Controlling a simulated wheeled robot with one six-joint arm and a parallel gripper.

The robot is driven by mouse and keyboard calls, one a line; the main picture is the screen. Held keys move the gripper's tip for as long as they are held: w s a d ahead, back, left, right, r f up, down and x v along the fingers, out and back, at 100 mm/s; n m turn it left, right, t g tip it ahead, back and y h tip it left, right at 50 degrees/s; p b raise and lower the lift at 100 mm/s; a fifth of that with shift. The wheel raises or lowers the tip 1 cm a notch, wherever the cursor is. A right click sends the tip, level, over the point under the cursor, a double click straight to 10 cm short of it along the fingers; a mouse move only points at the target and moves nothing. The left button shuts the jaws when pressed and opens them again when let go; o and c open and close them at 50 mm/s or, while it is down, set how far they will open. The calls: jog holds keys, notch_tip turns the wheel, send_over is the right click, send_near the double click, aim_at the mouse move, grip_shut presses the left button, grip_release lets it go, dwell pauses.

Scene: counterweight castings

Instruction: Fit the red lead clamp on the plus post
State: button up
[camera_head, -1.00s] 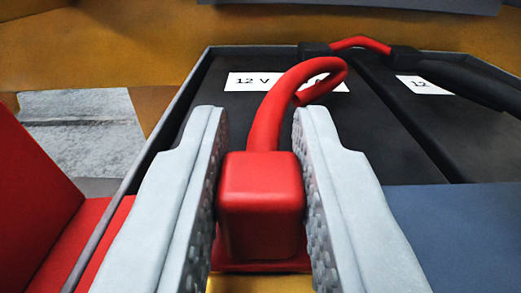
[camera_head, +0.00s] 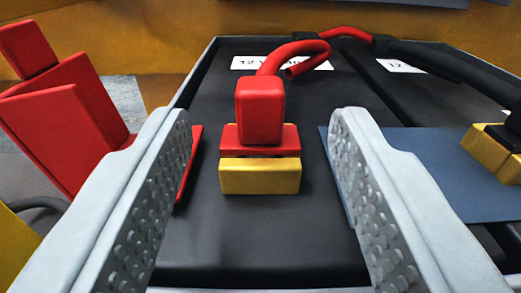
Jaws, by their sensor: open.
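The red lead clamp shows as a red block (camera_head: 260,110) over a red plate and a yellow block (camera_head: 260,177), on the near part of the black battery top (camera_head: 225,235). A red cable (camera_head: 290,55) curls from its back. The clamp looks upright. The plus post itself cannot be made out, so I cannot tell how the clamp sits on it. My gripper (camera_head: 258,135) is open and empty, its ribbed fingers wide apart on either side, nearer the camera than the clamp and clear of it.
A red hinged-looking cover (camera_head: 70,120) stands at the left edge of the battery. A blue-grey sheet (camera_head: 430,165) lies to the right, with a yellow block and black part (camera_head: 490,150) and a thick black cable (camera_head: 455,80). White labels (camera_head: 250,62) lie behind.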

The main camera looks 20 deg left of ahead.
jog(key=v, duration=1.1)
jog(key=shift+s, duration=0.15)
jog(key=shift+d+r, duration=0.1)
jog(key=s+d+m+h, duration=0.1)
jog(key=s+d, duration=0.5)
jog(key=s, duration=0.4)
jog(key=s+d+m+h, duration=0.1)
jog(key=s+d+h, duration=0.1)
jog(key=s+d, duration=0.5)
jog(key=s+d+m+h, duration=0.1)
jog(key=s+d, duration=0.5)
jog(key=s, duration=0.8)
jog(key=shift+s+d+h, duration=0.35)
jog(key=shift+s+h, duration=0.05)
jog(key=shift+h, duration=0.1)
